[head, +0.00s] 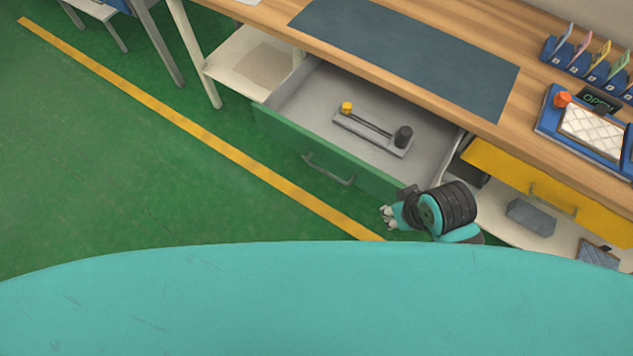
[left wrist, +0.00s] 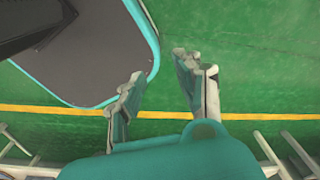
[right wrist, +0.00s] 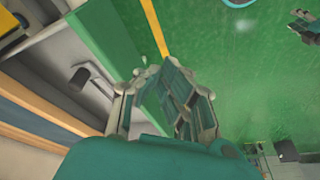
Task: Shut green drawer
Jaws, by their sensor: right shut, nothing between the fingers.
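The green drawer (head: 300,145) is pulled out from under the wooden workbench, with its grey inside showing. Its front has a metal handle (head: 328,170). A grey tray-like tool (head: 372,132) with a yellow knob and a black knob lies inside. My right gripper (head: 387,216) is shut and empty, just outside the front near its right end. In the right wrist view the green front (right wrist: 108,38) is beside the fingers (right wrist: 160,70); I cannot tell whether they touch. My left gripper (left wrist: 160,68) is open and empty over the floor, outside the head view.
A yellow drawer front (head: 545,195) is right of the green drawer, above a shelf with grey items. The bench top (head: 390,20) carries a dark mat (head: 410,55), a blue rack (head: 585,65) and a blue tray (head: 548,118). Green floor (head: 110,150) in front is clear.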

